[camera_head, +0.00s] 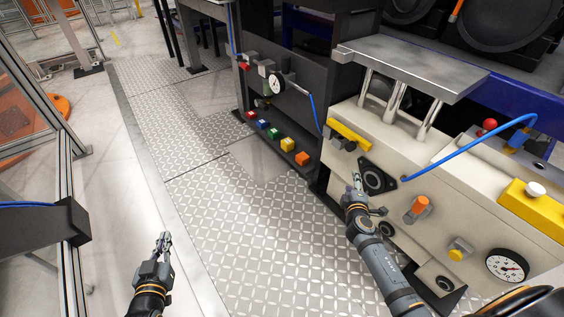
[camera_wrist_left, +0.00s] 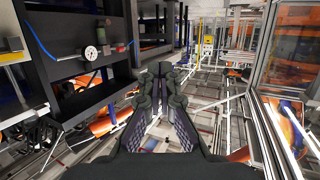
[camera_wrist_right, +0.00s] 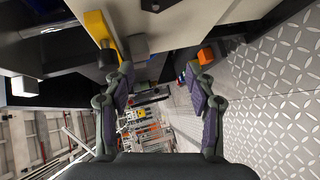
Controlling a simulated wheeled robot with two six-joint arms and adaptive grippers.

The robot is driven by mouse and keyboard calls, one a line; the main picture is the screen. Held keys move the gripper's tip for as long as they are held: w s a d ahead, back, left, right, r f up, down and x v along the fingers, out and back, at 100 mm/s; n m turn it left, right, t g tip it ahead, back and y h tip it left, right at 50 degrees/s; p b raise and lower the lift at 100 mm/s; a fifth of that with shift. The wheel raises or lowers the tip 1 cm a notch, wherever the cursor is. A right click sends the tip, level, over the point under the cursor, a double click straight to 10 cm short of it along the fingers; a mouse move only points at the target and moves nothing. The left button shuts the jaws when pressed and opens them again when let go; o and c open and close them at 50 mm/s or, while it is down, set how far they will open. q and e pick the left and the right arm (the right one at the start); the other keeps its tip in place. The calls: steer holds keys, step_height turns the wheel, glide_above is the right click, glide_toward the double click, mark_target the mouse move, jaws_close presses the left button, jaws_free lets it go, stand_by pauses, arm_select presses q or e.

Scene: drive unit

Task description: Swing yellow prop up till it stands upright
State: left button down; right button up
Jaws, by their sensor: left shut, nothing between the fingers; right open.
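The yellow prop (camera_head: 349,134) is a bar lying low and tilted along the upper left edge of the beige machine (camera_head: 455,200). A grey block sits by its middle. In the right wrist view the prop (camera_wrist_right: 100,32) shows at the upper left, beyond the left finger. My right gripper (camera_head: 357,178) is open and empty, just below and in front of the prop, near a black flange; I see no contact. Its fingers (camera_wrist_right: 162,80) stand wide apart. My left gripper (camera_head: 164,240) is shut and empty, over the floor at lower left, far from the prop; its fingertips (camera_wrist_left: 160,70) meet.
A metal shelf plate (camera_head: 415,68) on posts overhangs the machine above the prop. A blue hose (camera_head: 470,147) arches over the machine top. An orange knob (camera_head: 418,206) and a gauge (camera_head: 507,265) stick out at the front. The patterned floor (camera_head: 240,230) between the arms is clear.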

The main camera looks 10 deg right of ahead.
mark_target(351, 150)
step_height(351, 150, up, 7)
steer(key=w+n+t+h+b, duration=0.1)
steer(key=w+n+t+b, duration=0.1)
steer(key=t+b, duration=0.1)
steer(key=x, duration=0.6)
steer(key=shift+w+a+f+b, duration=0.25)
steer(key=shift+w+f+b, duration=0.05)
steer(key=shift+f+b, duration=0.1)
arm_select(q)
steer(key=s+d+r+m+t+h, duration=0.1)
steer(key=s+r+t, duration=0.2)
steer(key=r+t, duration=0.7)
step_height(351, 150, up, 14)
steer(key=shift+s+f+t+h+b, duration=0.1)
steer(key=shift+s+t+h+b, duration=0.05)
steer(key=shift+t+h+b, duration=0.2)
arm_select(e)
steer(key=x, duration=0.4)
jaws_close()
